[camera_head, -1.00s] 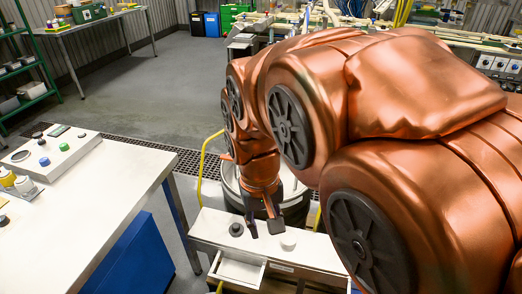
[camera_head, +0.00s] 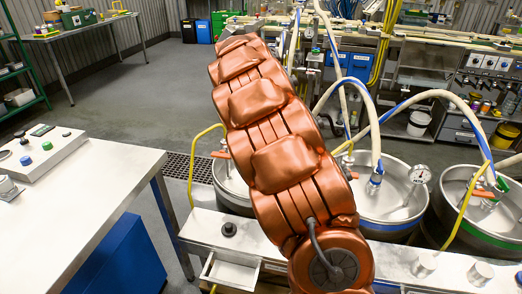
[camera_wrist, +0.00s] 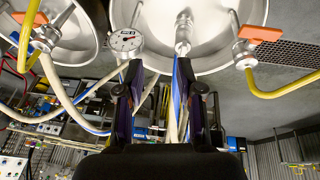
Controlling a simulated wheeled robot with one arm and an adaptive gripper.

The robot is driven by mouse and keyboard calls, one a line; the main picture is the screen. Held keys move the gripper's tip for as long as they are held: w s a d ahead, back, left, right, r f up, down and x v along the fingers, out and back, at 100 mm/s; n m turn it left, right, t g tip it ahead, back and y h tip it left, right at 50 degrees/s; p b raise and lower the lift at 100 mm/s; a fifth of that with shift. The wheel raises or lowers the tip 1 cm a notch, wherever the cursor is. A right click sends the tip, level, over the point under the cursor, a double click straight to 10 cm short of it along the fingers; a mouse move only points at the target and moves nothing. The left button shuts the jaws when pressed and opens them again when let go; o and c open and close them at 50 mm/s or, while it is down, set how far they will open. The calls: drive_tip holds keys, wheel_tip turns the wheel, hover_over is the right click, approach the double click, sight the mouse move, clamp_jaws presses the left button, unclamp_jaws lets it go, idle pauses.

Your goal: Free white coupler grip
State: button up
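My gripper (camera_wrist: 160,75) shows in the wrist view with its two dark fingers apart and nothing clearly held between them. Past the fingertips is the lid of a steel keg (camera_wrist: 215,50). A pale, silvery coupler (camera_wrist: 184,28) stands on that lid, beyond the right finger. White and blue hoses (camera_wrist: 174,90) run behind the fingers. I cannot tell whether a finger touches the coupler or a hose. In the head view, my arm hides the gripper. The middle keg (camera_head: 400,200) there carries a coupler (camera_head: 375,182) with a white hose. I cannot pick out a separate white grip.
A pressure gauge (camera_wrist: 126,40) is close to the left finger. A coupler with an orange handle (camera_wrist: 262,34) and yellow hose is at right. Another keg (camera_head: 470,205) stands at right in the head view. A white table (camera_head: 75,205) is at left; the floor behind is clear.

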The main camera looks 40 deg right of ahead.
drive_tip(key=shift+m+t, duration=0.3)
drive_tip(key=shift+t, duration=0.3)
drive_tip(key=w+d+f, duration=0.2)
drive_tip(key=w, duration=0.1)
drive_tip(key=w+d+f+b, duration=0.1)
drive_tip(key=w+f, duration=0.2)
drive_tip(key=w+d+f+b, duration=0.1)
drive_tip(key=w+d+f, duration=0.1)
drive_tip(key=w+f, duration=0.1)
drive_tip(key=shift+w+d+f, duration=0.15)
drive_tip(key=shift+w+d, duration=0.2)
drive_tip(key=shift+w, duration=0.1)
drive_tip(key=shift+p+x, duration=0.35)
drive_tip(key=shift+x, duration=3.6)
drive_tip(key=shift+w+a, duration=0.1)
drive_tip(key=shift+c, duration=0.4)
clamp_jaws()
